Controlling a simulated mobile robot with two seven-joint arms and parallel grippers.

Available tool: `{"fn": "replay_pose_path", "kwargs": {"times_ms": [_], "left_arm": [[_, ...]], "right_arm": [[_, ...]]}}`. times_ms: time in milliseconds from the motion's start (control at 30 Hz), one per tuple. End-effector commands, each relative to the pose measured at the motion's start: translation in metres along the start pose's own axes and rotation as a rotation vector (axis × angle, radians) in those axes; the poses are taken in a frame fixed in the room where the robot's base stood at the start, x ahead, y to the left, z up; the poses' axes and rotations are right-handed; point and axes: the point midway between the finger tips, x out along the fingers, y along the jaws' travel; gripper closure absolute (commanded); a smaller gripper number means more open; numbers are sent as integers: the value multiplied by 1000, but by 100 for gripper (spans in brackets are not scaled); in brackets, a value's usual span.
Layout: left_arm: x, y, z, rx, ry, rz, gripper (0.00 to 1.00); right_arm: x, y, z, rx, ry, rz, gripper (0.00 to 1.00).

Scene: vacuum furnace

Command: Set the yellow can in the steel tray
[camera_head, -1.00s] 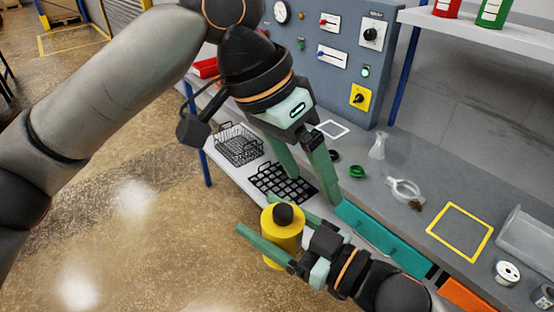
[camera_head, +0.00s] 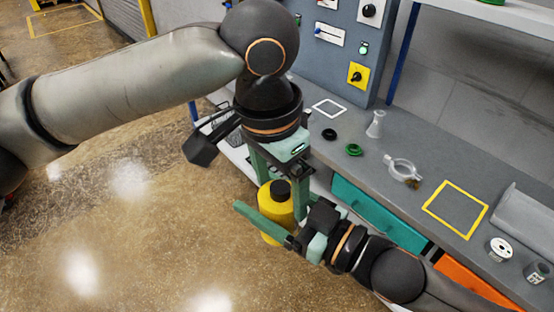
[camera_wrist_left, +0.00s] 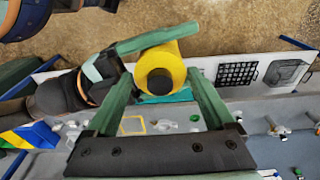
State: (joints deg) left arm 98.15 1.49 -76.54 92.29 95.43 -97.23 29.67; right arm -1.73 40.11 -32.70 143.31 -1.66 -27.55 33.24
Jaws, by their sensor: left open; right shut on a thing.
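The yellow can (camera_head: 276,216) with a black cap stands upright in my right gripper (camera_head: 262,212), in front of the bench. The right gripper is shut on the can's body. My left gripper (camera_head: 281,190) is open and points down over the can. In the left wrist view the can (camera_wrist_left: 168,58) shows between and just beyond the left fingertips (camera_wrist_left: 158,76); I cannot tell whether they touch it. A grey tray (camera_head: 520,236), likely the steel tray, lies at the right of the bench, partly cut off by the picture edge.
The grey bench (camera_head: 400,140) holds a yellow square outline (camera_head: 455,209), a green ring (camera_head: 354,150), a clear flask (camera_head: 375,124), a round glass piece (camera_head: 402,169) and a white spool (camera_head: 500,249).

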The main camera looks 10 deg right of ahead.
Motion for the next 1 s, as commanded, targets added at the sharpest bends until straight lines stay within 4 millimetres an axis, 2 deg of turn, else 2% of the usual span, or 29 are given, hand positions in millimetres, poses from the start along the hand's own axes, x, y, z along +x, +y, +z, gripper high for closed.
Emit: {"fn": "replay_pose_path", "kwargs": {"times_ms": [200,567,1000], "left_arm": [[22,0,0,0,1,1,13],[27,0,0,0,1,0,13],[26,0,0,0,2,1,62]], "right_arm": [[0,0,-1,-1,3,-1,100],[0,0,-1,-1,3,-1,100],[0,0,-1,-1,3,-1,100]]}}
